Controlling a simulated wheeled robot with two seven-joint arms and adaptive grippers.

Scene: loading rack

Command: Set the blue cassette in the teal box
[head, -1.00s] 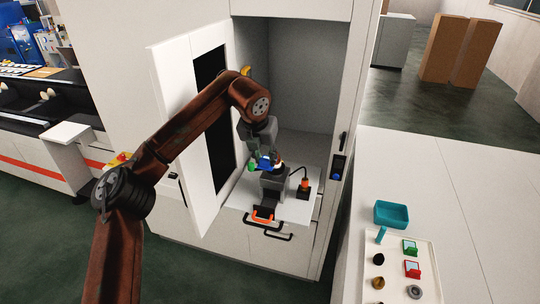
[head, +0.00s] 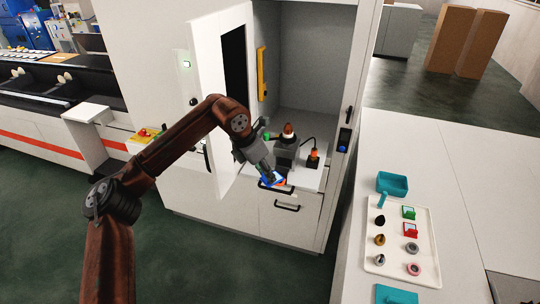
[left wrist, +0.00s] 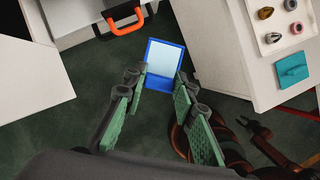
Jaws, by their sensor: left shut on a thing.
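The blue cassette, a blue frame around a pale panel (left wrist: 166,58), is held between the fingertips of my left gripper (left wrist: 163,80). In the head view my left gripper (head: 268,175) points down, with the cassette (head: 276,181) at its tips, in front of the open cabinet's edge. The teal box (head: 393,183) stands open on the right-hand counter, well to the right of the gripper. In the left wrist view a dark gripper (left wrist: 247,122) on a brown arm, likely my right one, shows small at lower right; its jaws are unclear.
A white tray (head: 427,240) with green and red cassettes and several round parts is beside the teal box. A flat teal piece (head: 397,293) lies nearer. Floor separates cabinet and counter.

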